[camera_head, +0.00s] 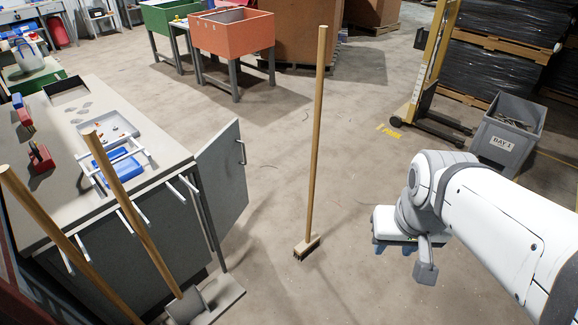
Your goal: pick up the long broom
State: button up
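A long broom (316,140) stands upright on the open floor in the middle of the view. It has a pale wooden handle and a small wooden head (307,247) with dark bristles resting on the concrete. My gripper (393,249) hangs to the right of the broom's head, clear of the handle, at the end of my white arm. Its two blue fingertips show apart with nothing visible between them, so it looks open and empty.
Two more wooden handles (137,208) lean at the left by a grey workbench (150,135); one ends in a grey scoop (188,304). A cabinet door (222,180) stands open left of the broom. A grey bin (508,135) stands at the right. Floor around the broom is clear.

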aim_at(311, 240)
jog(key=u, duration=0.5)
jog(key=i, duration=0.85)
jog(key=u, duration=0.4)
jog(key=k, duration=0.9)
jog(key=u, duration=0.2)
jog(key=i, duration=1.4)
jog(key=z, duration=0.1)
